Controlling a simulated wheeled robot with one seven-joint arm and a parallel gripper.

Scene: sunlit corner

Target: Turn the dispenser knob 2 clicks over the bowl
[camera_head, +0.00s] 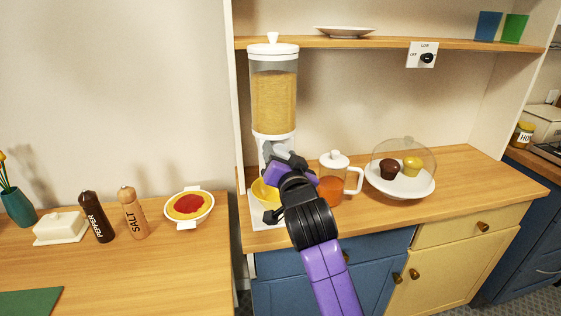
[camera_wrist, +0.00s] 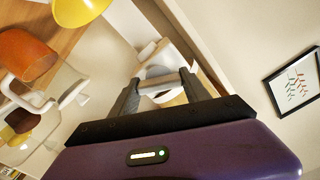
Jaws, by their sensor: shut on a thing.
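The dispenser (camera_head: 275,95) is a clear cylinder of tan grain with a white lid and white base, standing at the left end of the counter. My gripper (camera_head: 284,160) is at its lower front, just under the grain cylinder, and hides the knob in the head view. In the wrist view my gripper (camera_wrist: 160,88) is shut on the dispenser knob (camera_wrist: 159,83), a pale grey bar between the two fingers. The yellow bowl (camera_head: 262,193) stands under the outlet, partly hidden by my gripper. It also shows in the wrist view (camera_wrist: 78,8).
A shelf (camera_head: 385,42) runs above. The lower left table holds salt (camera_head: 133,213), pepper (camera_head: 96,217) and a pie dish (camera_head: 189,207).

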